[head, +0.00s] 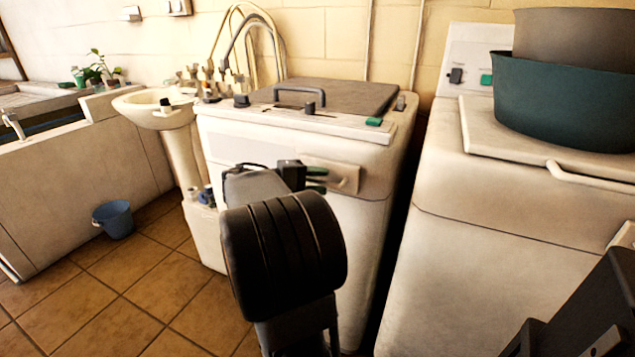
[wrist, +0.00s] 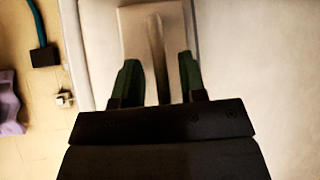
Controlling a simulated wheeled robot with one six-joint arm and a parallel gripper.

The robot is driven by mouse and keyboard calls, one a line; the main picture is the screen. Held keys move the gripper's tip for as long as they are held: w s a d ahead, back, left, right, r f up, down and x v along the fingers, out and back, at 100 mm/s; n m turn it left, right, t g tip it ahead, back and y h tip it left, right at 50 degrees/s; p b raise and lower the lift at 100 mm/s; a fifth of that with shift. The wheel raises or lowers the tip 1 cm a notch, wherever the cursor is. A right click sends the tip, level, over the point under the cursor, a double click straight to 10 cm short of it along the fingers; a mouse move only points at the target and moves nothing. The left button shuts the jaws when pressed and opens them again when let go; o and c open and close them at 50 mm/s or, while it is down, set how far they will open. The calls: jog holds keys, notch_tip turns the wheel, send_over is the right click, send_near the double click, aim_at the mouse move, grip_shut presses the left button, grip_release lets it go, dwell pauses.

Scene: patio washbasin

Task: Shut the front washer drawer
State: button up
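The washer (head: 385,165) stands in the middle of the head view, with a dark lid on top. Its cream drawer front (head: 346,177) is on the upper part of the front face. How far the drawer stands out is hard to tell. In the wrist view the drawer front (wrist: 134,38) is straight ahead, with a raised handle ridge (wrist: 156,40) down its middle. My gripper (head: 319,180) is at the drawer front, partly hidden by my arm. In the wrist view the green fingers of my gripper (wrist: 159,78) are apart, one each side of the ridge, with gaps. Contact cannot be told.
A second white machine (head: 480,230) bearing a dark green tub (head: 560,105) stands close on the right. A washbasin (head: 150,108) is left of the washer. A blue bucket (head: 114,220) stands on the tiled floor. Floor between bucket and washer is mostly clear.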

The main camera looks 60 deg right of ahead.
jog(key=p+v, duration=0.2)
jog(key=v, duration=1.1)
jog(key=shift+w+a+p, duration=0.2)
jog(key=shift+a+p, duration=0.1)
jog(key=shift+a, duration=0.05)
notch_tip(320, 180, down, 7)
jog(key=a+n+t+y+p, duration=0.1)
jog(key=a+n+t+y, duration=0.1)
jog(key=n+t+y, duration=0.15)
jog(key=a+n+t+y+p, duration=0.2)
jog(key=a+t+y+p, duration=0.1)
jog(key=a+p, duration=0.35)
jog(key=s+a+r+t+y+p, duration=0.2)
jog(key=a+r+t+y+p, duration=0.1)
jog(key=a+r+p, duration=0.4)
jog(key=s+a+r+t+y+p, duration=0.3)
jog(key=a+r+p, duration=0.5)
jog(key=r, duration=0.3)
jog(key=shift+t+p, duration=0.45)
jog(key=shift+p, duration=0.35)
